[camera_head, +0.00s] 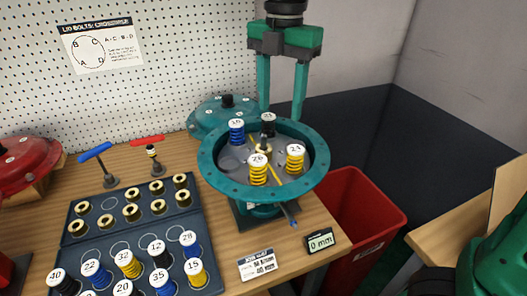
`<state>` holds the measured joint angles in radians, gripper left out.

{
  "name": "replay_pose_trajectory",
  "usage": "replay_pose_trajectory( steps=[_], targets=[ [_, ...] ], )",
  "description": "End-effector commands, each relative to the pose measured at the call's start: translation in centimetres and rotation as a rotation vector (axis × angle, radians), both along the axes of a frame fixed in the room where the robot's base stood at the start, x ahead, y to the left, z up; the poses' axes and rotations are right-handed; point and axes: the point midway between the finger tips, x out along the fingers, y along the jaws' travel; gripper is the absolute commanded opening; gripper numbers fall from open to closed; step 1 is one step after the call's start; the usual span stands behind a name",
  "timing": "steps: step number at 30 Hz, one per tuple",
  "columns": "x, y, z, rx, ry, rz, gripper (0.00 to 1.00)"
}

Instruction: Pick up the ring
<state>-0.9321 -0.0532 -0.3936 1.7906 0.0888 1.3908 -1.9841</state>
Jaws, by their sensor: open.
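Several brass rings (131,213) sit in the upper half of a dark tray (70,217) on the bench at the left; which one is the ring of the task I cannot tell. My gripper (280,117) points down from the top of the picture, with two long teal fingers apart. Its fingertips appear at the far rim of the round teal housing (214,174); whether they touch it I cannot tell. Nothing shows between the fingers. The gripper is to the right of the tray and apart from it.
The housing holds blue, black and yellow numbered springs. More springs (128,264) stand in the tray's lower half. Blue (95,152) and red (147,141) T-handles stand behind the tray. A display reading 0 mm (320,240) is near the bench edge, with a red bin (385,207) beyond.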

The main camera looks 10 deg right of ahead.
Motion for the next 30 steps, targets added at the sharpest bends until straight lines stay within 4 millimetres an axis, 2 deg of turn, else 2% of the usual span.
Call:
replay_pose_trajectory(
  steps=[1,3,6,15,23,30],
  targets=[
    [-0.1,1.2,0.3,-0.002,-0.002,0.063,0.51],
    [-0.2,2.2,0.6,-0.004,-0.006,0.129,0.51],
    [-0.3,2.9,0.4,-0.007,-0.006,0.177,0.51],
    [-0.3,3.0,-3.7,-0.009,-0.006,0.187,0.51],
    [-0.4,3.0,-5.5,-0.008,-0.005,0.185,0.51],
    [-0.4,3.2,-8.8,-0.009,-0.006,0.185,0.51]
  ],
)
